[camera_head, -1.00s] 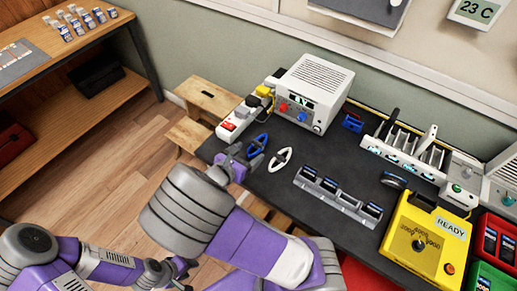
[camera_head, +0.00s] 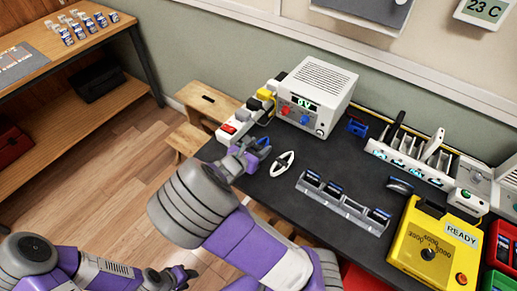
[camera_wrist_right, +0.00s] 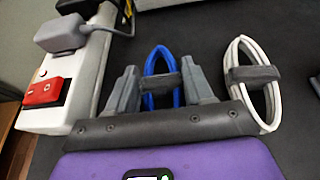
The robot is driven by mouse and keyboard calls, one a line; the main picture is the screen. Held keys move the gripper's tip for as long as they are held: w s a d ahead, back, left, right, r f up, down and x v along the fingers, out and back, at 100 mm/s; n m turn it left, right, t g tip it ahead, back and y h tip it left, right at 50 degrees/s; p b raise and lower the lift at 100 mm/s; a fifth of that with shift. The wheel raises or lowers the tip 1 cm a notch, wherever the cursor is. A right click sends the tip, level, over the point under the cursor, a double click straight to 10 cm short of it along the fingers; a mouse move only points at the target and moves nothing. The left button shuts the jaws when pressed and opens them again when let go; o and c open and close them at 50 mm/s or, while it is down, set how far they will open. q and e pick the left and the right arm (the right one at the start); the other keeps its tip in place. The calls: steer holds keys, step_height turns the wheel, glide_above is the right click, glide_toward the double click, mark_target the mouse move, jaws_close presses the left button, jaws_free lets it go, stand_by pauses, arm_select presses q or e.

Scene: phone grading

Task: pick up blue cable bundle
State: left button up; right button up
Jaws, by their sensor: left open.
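The blue cable bundle (camera_wrist_right: 160,82) is an oval loop with a dark band around its middle. It lies on the dark table top. My right gripper (camera_wrist_right: 162,88) is open, with one finger on each side of the bundle and a gap to each. In the head view the right gripper (camera_head: 250,152) hides most of the bundle. My left gripper (camera_head: 184,274) is open and empty, low over the floor away from the table.
A white cable bundle (camera_wrist_right: 254,80) lies just right of the right gripper. A power strip (camera_wrist_right: 75,85) with a red switch and grey plug stands close on the left. A white power supply (camera_head: 315,95) stands behind. A slotted rack (camera_head: 342,203) is further right.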

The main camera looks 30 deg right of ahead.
steer(key=c, duration=0.4)
steer(key=shift+r, duration=0.1)
